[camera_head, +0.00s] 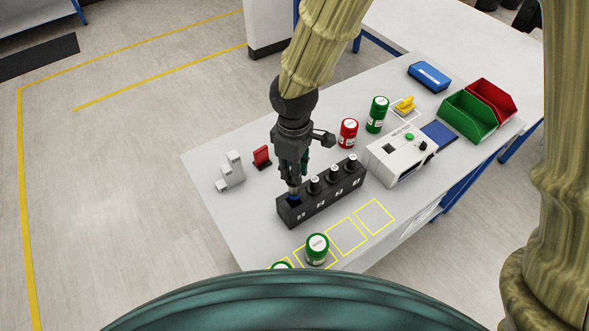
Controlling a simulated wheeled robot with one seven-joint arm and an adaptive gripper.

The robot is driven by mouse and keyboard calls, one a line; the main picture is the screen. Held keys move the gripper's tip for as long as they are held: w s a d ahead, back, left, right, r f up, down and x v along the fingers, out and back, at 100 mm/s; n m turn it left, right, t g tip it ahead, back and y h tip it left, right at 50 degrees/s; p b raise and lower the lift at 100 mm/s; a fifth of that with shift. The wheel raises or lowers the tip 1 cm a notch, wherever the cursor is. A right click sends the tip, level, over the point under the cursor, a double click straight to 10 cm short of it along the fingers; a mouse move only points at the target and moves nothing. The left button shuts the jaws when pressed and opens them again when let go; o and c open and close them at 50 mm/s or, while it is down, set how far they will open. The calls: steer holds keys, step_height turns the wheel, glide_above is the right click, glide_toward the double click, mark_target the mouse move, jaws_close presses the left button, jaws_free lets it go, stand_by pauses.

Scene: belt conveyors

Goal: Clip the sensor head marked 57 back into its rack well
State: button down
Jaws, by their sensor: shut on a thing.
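The dark rack (335,198) lies slantwise on the white table, with small white labels along its front. Several dark sensor heads with pale tops, such as this one (333,175), stand upright in its wells to the right. My gripper (294,185) points down over the rack's left-end well, shut on a sensor head (294,196) that is mostly hidden by the fingers. A bluish bit shows below the fingertips at the well. I cannot tell whether the head is in the well or just above it. Its number is not readable.
A white device (400,155) stands right of the rack, with red (348,133) and green (376,114) jars behind. A grey stepped block (230,171) and red stand (262,157) are left. Another green jar (317,249) stands in front, near empty yellow-outlined squares.

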mark_target(294, 186)
steer(key=shift+s+r, duration=0.1)
steer(key=shift+s, duration=0.65)
steer(key=shift+s+r, duration=0.1)
steer(key=shift+s, duration=0.2)
steer(key=shift+w, duration=0.1)
steer(key=shift+w, duration=0.35)
steer(key=shift+s+f+b, duration=0.15)
steer(key=shift+f+b, duration=1.7)
steer(key=shift+f, duration=2.15)
stand_by(1.6)
